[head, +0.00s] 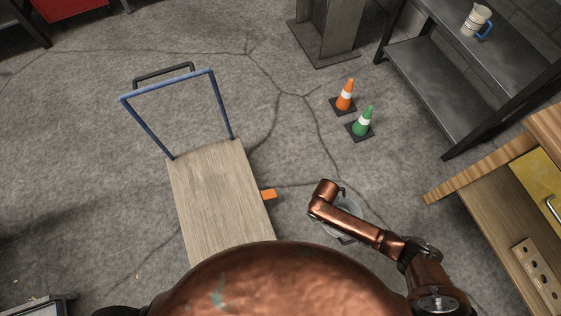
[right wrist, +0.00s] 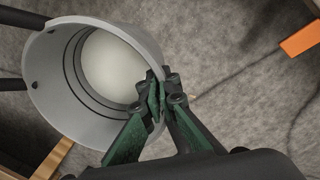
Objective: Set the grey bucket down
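The grey bucket (right wrist: 55,62) shows in the right wrist view, its open mouth towards the camera and a pale inside. My right gripper (right wrist: 160,95) has its green-padded fingers shut on the bucket's rim, one finger on each side of the wall. In the head view the bucket (head: 353,207) is mostly hidden under my copper right arm, right of the cart. I cannot tell whether its base touches the floor. My left gripper is not in view.
A wooden platform cart (head: 215,190) with a blue handle stands left of the bucket, an orange block (head: 268,194) at its side. Orange (head: 345,96) and green (head: 363,122) cones stand beyond. A dark shelf (head: 440,85) and wooden furniture (head: 490,170) are right. Floor between is clear.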

